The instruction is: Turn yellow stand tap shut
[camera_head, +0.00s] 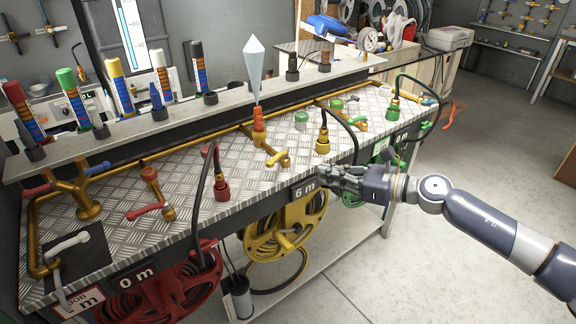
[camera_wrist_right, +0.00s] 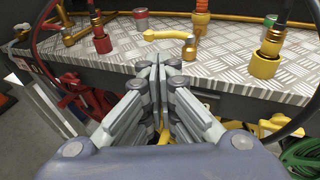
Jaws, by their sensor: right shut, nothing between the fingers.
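The yellow stand tap (camera_head: 266,148) rises from the tread-plate bench top behind the 6 m label. Its yellow lever (camera_head: 279,159) points toward the front edge. In the right wrist view the yellow lever (camera_wrist_right: 164,34) lies sideways, its right end close to a brass cap (camera_wrist_right: 190,48). My right gripper (camera_head: 330,182) is shut and empty at the bench's front edge, right of the 6 m label. In the right wrist view its closed fingertips (camera_wrist_right: 159,72) are apart from the lever, on the near side of it. My left gripper is not in view.
A yellow hose connector (camera_head: 322,142) with a black hose stands right of the tap. A red connector (camera_head: 222,190) and red tap lever (camera_head: 148,210) stand to the left. The yellow hose reel (camera_head: 262,238) hangs below the bench. Open floor lies to the right.

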